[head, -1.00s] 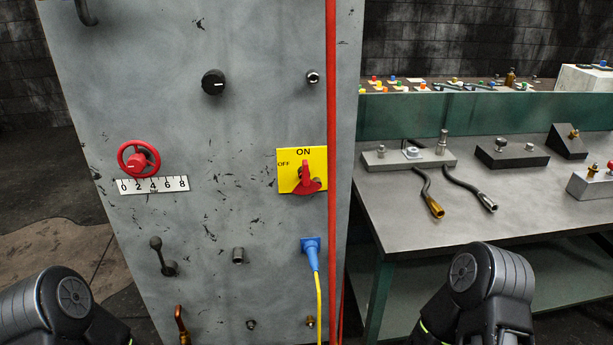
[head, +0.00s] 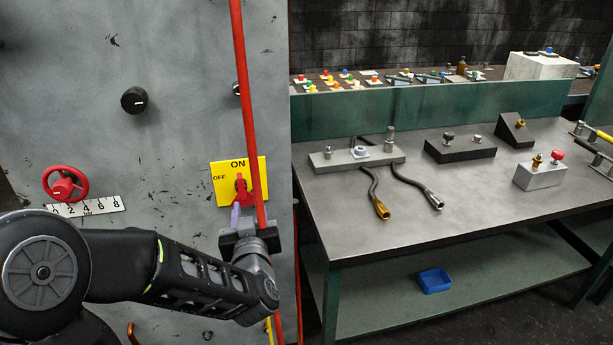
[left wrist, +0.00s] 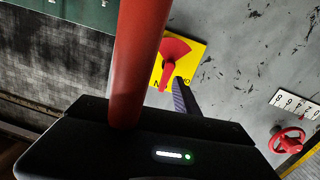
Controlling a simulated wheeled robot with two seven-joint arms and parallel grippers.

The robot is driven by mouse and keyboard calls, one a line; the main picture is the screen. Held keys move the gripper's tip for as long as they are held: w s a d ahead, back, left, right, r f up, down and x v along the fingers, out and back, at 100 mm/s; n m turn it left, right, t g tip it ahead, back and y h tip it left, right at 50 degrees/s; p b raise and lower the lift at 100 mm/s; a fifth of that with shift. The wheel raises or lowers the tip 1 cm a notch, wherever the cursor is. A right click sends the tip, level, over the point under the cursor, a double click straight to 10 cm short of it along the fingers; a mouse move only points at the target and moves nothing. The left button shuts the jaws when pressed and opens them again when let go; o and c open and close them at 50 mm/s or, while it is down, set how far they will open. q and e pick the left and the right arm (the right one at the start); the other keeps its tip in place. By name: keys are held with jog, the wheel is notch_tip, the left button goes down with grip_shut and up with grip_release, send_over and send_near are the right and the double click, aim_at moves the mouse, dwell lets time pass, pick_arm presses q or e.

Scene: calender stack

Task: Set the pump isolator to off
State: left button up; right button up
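The pump isolator is a yellow plate (head: 225,187) marked ON at the top and OFF at the left, with a red handle (head: 241,186). In the left wrist view, upside down, the handle (left wrist: 175,52) has its narrow end toward the ON lettering. My left gripper (head: 243,212) is just below and in front of the plate, by the red vertical pipe (head: 243,80). One purple-grey finger (left wrist: 181,96) shows, off to one side and empty; the pipe hides where the other would be. Contact with handle or pipe cannot be told. My right gripper is out of view.
The red pipe (left wrist: 140,50) runs close in front of the isolator and crosses the left wrist view. A red handwheel (head: 65,184), a number scale (head: 88,207) and a black knob (head: 134,100) are on the panel. A workbench (head: 460,190) stands right.

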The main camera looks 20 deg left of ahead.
aim_at(241, 187)
pick_arm(q)
jog(key=shift+s+a+r+y, duration=0.25)
jog(key=shift+a+r+y, duration=0.2)
jog(key=shift+r+y, duration=0.3)
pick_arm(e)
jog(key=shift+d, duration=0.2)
pick_arm(q)
jog(key=p+x, duration=0.1)
jog(key=x, duration=0.7)
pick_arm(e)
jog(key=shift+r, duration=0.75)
pick_arm(q)
jog(key=shift+c, duration=0.5)
grip_shut()
